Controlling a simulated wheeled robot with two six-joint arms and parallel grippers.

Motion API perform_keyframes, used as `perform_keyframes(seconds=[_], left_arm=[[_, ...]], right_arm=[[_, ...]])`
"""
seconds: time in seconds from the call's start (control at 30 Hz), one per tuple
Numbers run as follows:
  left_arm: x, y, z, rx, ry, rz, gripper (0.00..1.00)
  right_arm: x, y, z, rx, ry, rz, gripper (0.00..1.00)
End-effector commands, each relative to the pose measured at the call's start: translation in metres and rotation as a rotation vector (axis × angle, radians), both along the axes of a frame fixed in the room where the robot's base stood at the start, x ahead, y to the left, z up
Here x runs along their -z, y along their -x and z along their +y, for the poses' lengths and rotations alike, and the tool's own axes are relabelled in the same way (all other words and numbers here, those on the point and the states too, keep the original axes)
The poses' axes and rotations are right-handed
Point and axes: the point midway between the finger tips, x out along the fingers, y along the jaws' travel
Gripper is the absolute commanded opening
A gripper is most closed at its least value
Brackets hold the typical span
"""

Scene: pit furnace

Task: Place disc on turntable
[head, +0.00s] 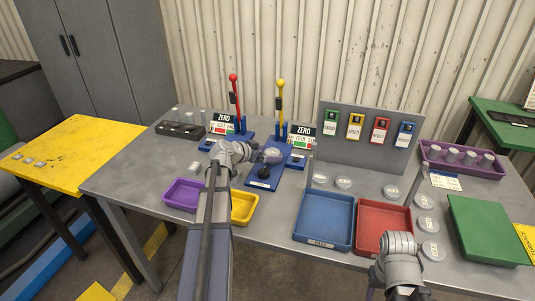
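My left gripper (259,156) reaches over the blue base of the yellow-handled lever stand. A round grey disc (272,155) is at its fingertips, and the fingers look closed on its edge. The disc is above the blue base (262,184), near a small black round part (264,172); I cannot tell whether it touches anything below. No turntable is clearly recognisable; the arm and disc hide part of the base. Other pale round discs (344,183) lie on the grey table. My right gripper (398,252) is low at the front right, its fingertips unclear.
Purple (168,197) and yellow (244,218) bins stand at the front, with blue (324,242) and red (384,203) trays to the right. A red-knobbed lever (234,92) and yellow-knobbed lever (281,100) rise behind. A grey tag panel (341,157) stands at the back.

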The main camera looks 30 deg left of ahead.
Motion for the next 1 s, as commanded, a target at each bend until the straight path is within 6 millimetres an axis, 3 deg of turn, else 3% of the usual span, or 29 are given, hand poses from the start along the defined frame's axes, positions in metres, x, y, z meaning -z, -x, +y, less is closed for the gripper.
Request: perform_keyframes(seconds=[0.27,0.7,1.0], left_arm=[[-0.006,0.001,0.000,0.000,0.000,0.000,1.00],[-0.048,0.074,0.019,-0.003,0.001,0.000,1.00],[-0.060,0.100,0.026,-0.001,0.000,0.000,1.00]], right_arm=[[-0.006,0.000,0.000,0.000,0.000,0.000,0.50],[-0.048,0.000,0.000,0.001,0.000,0.000,0.50],[-0.060,0.000,0.000,0.001,0.000,0.000,0.50]])
